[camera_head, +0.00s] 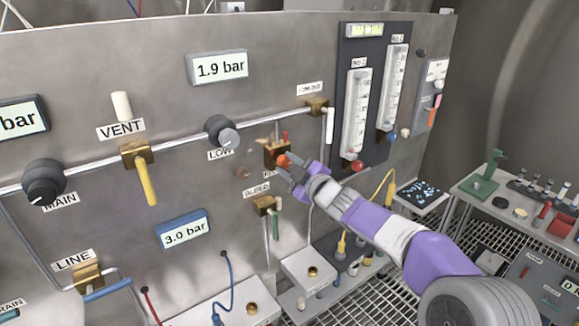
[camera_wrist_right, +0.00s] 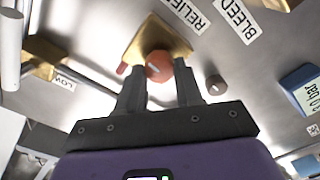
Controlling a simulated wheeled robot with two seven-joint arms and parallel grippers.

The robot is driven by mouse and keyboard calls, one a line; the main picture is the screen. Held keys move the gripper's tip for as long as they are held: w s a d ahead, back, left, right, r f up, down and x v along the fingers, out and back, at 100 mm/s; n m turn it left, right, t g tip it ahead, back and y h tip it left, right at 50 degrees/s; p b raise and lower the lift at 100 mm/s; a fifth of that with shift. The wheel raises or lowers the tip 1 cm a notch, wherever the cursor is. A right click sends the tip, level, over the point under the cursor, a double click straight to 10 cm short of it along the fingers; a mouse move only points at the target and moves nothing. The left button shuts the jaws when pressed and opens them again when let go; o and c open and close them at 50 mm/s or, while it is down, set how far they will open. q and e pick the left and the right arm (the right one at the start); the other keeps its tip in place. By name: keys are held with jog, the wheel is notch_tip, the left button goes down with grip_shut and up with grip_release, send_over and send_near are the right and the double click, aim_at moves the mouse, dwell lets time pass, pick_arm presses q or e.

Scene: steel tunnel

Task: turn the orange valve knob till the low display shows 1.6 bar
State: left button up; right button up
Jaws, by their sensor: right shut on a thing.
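The orange valve knob (camera_head: 283,160) sits on a brass block (camera_head: 275,150) on the steel panel. My right gripper (camera_head: 287,166) reaches in from the right and is shut on the orange knob. In the right wrist view the knob (camera_wrist_right: 159,66) shows between the two fingers, in front of the brass block (camera_wrist_right: 150,42). The display (camera_head: 219,67) above the knob labelled LOW reads 1.9 bar. My left gripper is not in view.
A black-and-grey LOW knob (camera_head: 222,131) is left of my gripper. A yellow-handled VENT valve (camera_head: 139,158) and a blue display (camera_head: 183,229) reading 3.0 bar are further left. A flowmeter panel (camera_head: 374,95) is at right. A brass valve with a green handle (camera_head: 267,207) is just below.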

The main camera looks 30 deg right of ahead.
jog(key=o, duration=1)
jog(key=shift+o, duration=0.2)
jog(key=s, duration=0.7)
jog(key=shift+s+d+p, duration=0.3)
